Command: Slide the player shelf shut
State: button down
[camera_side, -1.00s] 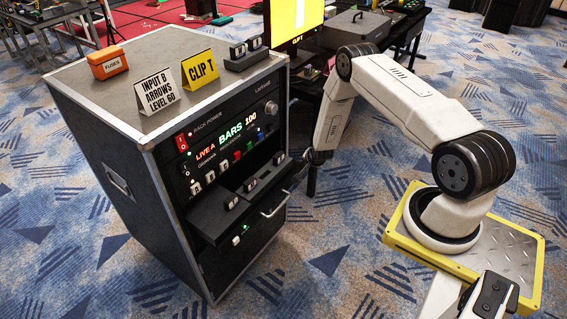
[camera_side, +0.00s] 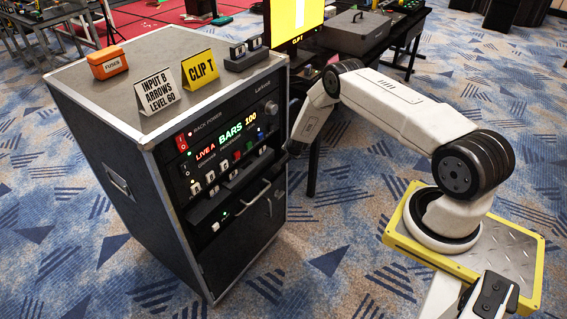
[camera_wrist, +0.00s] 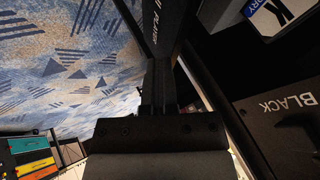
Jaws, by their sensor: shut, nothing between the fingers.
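The player shelf (camera_side: 236,180) shows in the side view as a narrow dark ledge under the row of coloured buttons. My gripper (camera_side: 291,150) is at the right edge of the rack front, mostly hidden by dark surroundings. In the wrist view my gripper (camera_wrist: 158,100) is shut and empty, its fingers against or just before a dark face (camera_wrist: 160,35) lettered "PLAYER". I cannot tell whether they touch.
The rack case (camera_side: 120,170) stands on patterned carpet. Below the shelf is a panel with a metal handle (camera_side: 254,194). A panel marked "BLACK" (camera_wrist: 285,120) is close on the right in the wrist view. A table with a monitor (camera_side: 297,20) stands behind.

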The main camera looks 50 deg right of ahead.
jog(key=shift+w, duration=0.8)
jog(key=shift+s, duration=0.1)
